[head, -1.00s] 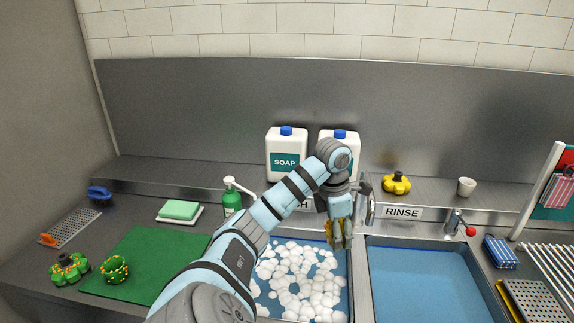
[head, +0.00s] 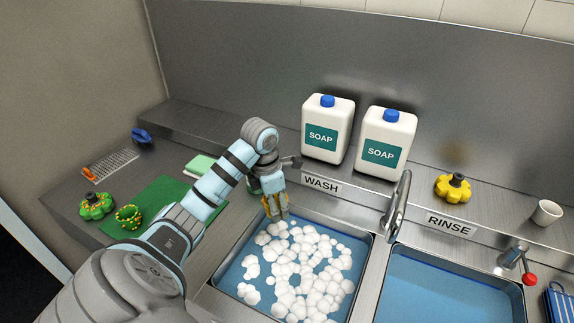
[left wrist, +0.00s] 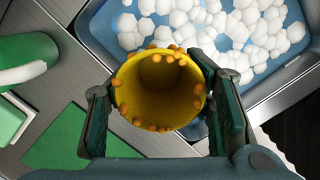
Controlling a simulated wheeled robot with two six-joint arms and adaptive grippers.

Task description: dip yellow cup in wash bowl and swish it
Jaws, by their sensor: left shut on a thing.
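My left gripper (head: 273,204) is shut on the yellow cup (head: 267,202), above the back left corner of the wash bowl (head: 364,262). In the left wrist view the yellow cup (left wrist: 163,90) shows its round open mouth, with orange bumps along its rim, between the two fingers of my left gripper (left wrist: 160,108). The cup looks empty inside. The wash bowl also shows in the left wrist view (left wrist: 98,42), with blue water and white foam clumps (head: 300,270) beyond the cup. My right gripper is not in view.
Two white soap jugs (head: 328,128) stand behind the basins, near the WASH sign (head: 321,185). A faucet (head: 397,205) rises between the wash bowl and the rinse basin (head: 440,290). A green mat (head: 150,205) lies left, with green beaded items (head: 97,205) nearby.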

